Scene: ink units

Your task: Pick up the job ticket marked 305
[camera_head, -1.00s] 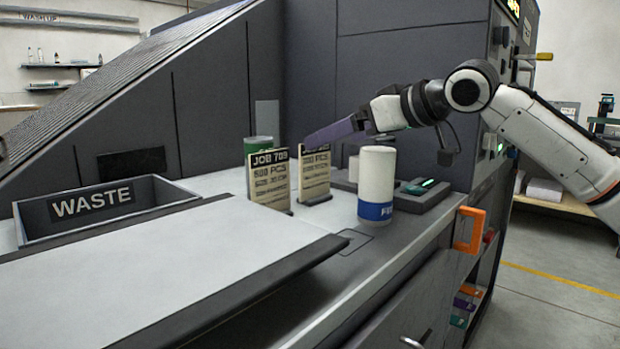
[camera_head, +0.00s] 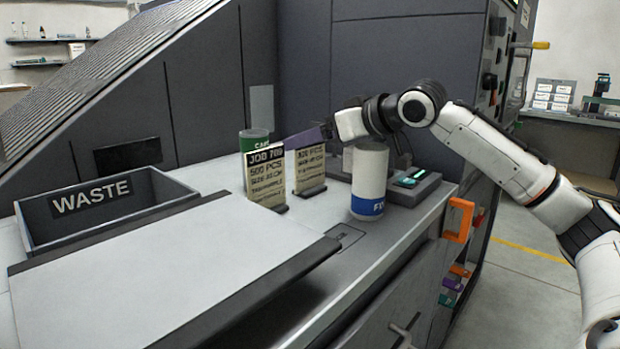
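Two cream job tickets with dark headers stand upright on the machine's top. The front ticket (camera_head: 267,181) reads JOB 709 or similar. The other ticket (camera_head: 310,173) stands just right of and behind it; the number on its header is too unclear to read. My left gripper is not in view.
A white bottle with a blue band (camera_head: 369,183) stands right of the tickets, below my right wrist. A dark WASTE bin (camera_head: 100,232) is at left. A dark device (camera_head: 412,186) sits right of the bottle.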

